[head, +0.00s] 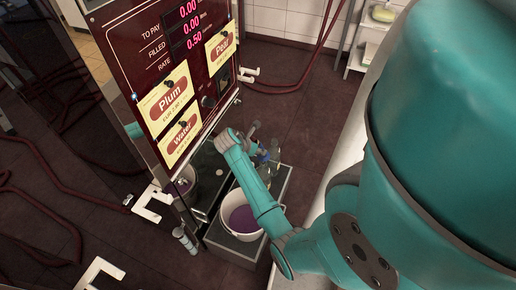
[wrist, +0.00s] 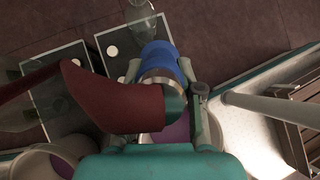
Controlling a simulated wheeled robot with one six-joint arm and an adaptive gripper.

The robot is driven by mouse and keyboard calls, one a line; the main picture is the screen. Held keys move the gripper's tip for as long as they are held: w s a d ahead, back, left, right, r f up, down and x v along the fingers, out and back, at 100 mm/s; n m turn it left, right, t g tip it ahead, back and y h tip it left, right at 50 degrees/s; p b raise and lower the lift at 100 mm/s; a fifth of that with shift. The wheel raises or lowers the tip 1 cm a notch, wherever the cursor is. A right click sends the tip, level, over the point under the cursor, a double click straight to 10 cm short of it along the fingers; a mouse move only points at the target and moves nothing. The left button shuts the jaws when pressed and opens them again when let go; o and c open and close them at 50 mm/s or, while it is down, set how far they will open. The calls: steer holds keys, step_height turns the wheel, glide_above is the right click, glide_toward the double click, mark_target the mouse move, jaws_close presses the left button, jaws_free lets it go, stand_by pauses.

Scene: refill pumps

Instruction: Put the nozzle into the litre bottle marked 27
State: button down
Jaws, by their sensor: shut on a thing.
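My gripper (wrist: 160,84) is shut on the nozzle (wrist: 158,58), which has a blue sleeve, a metal ring and a thick dark red hose at its rear. In the head view the gripper (head: 262,152) is above the back of a grey tray, with a little of the blue showing. A clear bottle (wrist: 143,17) stands just beyond the nozzle at the top of the wrist view. The nozzle's tip is hidden, so I cannot tell whether it touches the bottle. Another clear vessel (wrist: 45,92) shows at the left. No number 27 is legible.
A white bucket (head: 226,204) with purple liquid stands in the grey tray (head: 222,240) under my arm. The dark red pump panel (head: 150,70) stands close at the left, with red hoses on the floor. A pale counter (head: 325,180) runs at right.

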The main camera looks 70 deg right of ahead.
steer(key=shift+f, duration=0.9)
steer(key=c, duration=0.7)
jaws_free()
steer(key=shift+a, duration=0.1)
steer(key=v, duration=1.2)
